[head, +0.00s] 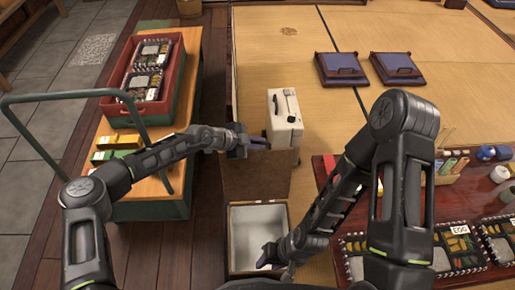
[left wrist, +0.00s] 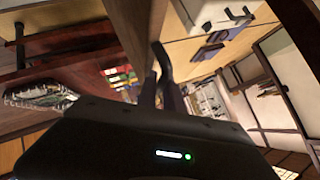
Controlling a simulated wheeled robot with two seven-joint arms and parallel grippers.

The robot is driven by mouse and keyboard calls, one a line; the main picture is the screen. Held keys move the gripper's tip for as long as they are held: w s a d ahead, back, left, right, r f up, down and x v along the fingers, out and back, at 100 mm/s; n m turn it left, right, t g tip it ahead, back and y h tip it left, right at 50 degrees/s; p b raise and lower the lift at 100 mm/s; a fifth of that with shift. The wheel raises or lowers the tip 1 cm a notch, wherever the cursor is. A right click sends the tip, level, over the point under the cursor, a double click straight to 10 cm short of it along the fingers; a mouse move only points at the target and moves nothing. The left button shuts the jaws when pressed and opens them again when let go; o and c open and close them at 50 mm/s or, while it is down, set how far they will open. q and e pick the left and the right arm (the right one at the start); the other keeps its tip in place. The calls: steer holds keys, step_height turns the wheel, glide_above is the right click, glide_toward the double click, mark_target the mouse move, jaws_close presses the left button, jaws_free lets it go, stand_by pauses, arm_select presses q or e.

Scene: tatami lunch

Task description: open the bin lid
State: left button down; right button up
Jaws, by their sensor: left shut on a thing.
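The bin (head: 232,240) is an open-topped box with a pale interior, low in the middle of the head view. Its brown lid (head: 256,180) stands raised, about upright, at the bin's far side. My left gripper (head: 250,146) is shut on the lid's top edge. In the left wrist view, my left gripper's fingers (left wrist: 162,75) meet the brown lid board (left wrist: 138,25). My right gripper (head: 268,260) is over the bin's opening, its fingers partly hidden by the arm; whether it is open is unclear.
A white case with a black handle (head: 284,122) stands just behind the lid. A green-framed cart (head: 165,185) with a red crate (head: 178,80) is at left. A red table (head: 475,190) with bento boxes is at right. Two dark cushions (head: 341,68) lie on the tatami.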

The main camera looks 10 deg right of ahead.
arm_select(q)
steer(key=shift+f, duration=0.15)
steer(key=c, duration=1.6)
jaws_free()
steer(key=shift+o, duration=0.5)
steer(key=shift+s+a+f, duration=0.1)
steer(key=shift+s, duration=0.05)
steer(key=p+v, duration=0.1)
steer(key=v, duration=0.7)
steer(key=shift+w+r, duration=0.2)
steer(key=shift+r, duration=0.15)
